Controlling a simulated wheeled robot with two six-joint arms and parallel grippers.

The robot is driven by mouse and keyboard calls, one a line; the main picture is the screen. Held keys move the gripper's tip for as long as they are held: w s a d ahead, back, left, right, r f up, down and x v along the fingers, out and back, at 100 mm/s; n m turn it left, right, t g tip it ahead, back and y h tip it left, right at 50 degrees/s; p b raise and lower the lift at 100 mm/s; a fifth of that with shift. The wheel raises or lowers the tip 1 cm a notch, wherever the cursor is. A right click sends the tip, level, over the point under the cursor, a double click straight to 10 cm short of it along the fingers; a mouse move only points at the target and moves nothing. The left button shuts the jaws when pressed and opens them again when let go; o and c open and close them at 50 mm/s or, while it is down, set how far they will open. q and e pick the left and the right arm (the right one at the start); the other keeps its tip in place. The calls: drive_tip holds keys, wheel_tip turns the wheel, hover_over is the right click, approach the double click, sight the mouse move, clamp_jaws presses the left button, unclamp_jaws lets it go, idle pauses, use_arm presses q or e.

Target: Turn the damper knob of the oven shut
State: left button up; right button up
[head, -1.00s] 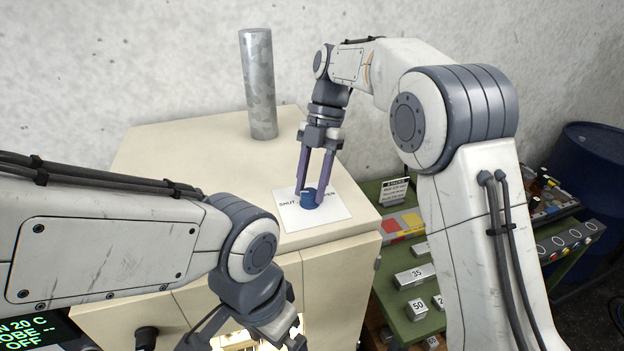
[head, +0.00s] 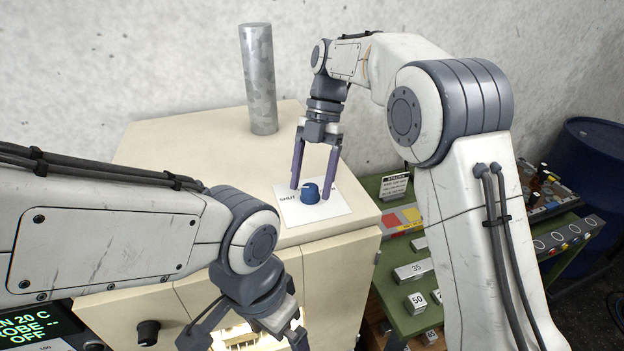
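The blue damper knob (head: 310,194) sits on a white label plate (head: 291,214) on top of the cream oven (head: 180,150). "SHUT" reads at the plate's left; the lettering at its right is mostly hidden by a finger. My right gripper (head: 310,192) points down with its purple fingers spread on either side of the knob, with a visible gap at the left. My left gripper (head: 250,340) is low in front of the oven, mostly cut off by the bottom edge, so its opening cannot be judged.
A grey metal flue pipe (head: 259,80) stands on the oven top behind the knob. A green bench (head: 400,312) with marked blocks is to the right, and a blue drum (head: 592,165) stands beyond. A lit display (head: 35,330) and a black dial (head: 148,332) are at lower left.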

drive_tip(key=v, duration=0.5)
drive_tip(key=shift+w, duration=0.1)
drive_tip(key=p+v, duration=0.3)
drive_tip(key=v, duration=0.2)
drive_tip(key=shift+r, duration=0.25)
